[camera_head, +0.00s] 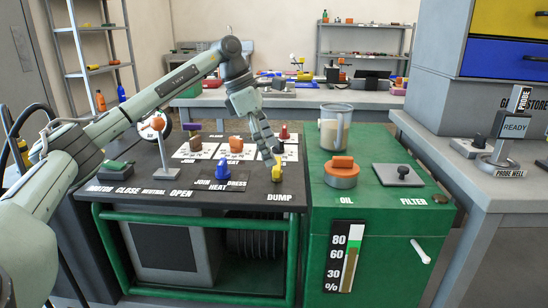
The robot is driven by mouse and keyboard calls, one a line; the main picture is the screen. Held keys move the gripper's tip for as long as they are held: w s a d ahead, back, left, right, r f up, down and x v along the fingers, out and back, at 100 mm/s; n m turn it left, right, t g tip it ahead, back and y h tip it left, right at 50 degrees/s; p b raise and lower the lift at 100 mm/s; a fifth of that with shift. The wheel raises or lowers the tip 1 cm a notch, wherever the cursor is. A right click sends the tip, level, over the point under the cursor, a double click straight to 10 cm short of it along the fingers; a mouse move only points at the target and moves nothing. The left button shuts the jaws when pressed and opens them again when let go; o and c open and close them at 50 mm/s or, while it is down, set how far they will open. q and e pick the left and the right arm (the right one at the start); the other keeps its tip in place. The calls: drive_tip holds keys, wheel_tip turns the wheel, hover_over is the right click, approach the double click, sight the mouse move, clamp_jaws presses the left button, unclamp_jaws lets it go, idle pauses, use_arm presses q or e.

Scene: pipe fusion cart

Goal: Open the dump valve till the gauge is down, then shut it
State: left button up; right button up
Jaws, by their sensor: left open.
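The yellow dump valve (277,174) stands on the cart's dark top (245,198), just behind the DUMP label. My left gripper (271,159) points down from above, with its fingertips at or just over the valve's top. It is open; I cannot tell whether the fingers touch the valve. A gauge (345,258) marked 80, 60 and 30 is on the front of the green cabinet. Its strip shows coloured bands, but its exact reading is too small to tell. My right gripper is not in view.
A blue knob (236,168) and a red knob (284,132) stand near the valve. An orange-capped oil filler (342,172), a clear jar (335,127) and a black filter knob (403,171) are on the green cabinet. An orange-topped lever (160,145) rises at left.

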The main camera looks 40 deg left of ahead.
use_arm(q)
drive_tip(key=v, duration=0.9)
drive_tip(key=shift+r, duration=0.15)
drive_tip(key=shift+s+a, duration=0.1)
drive_tip(key=shift+s, duration=0.05)
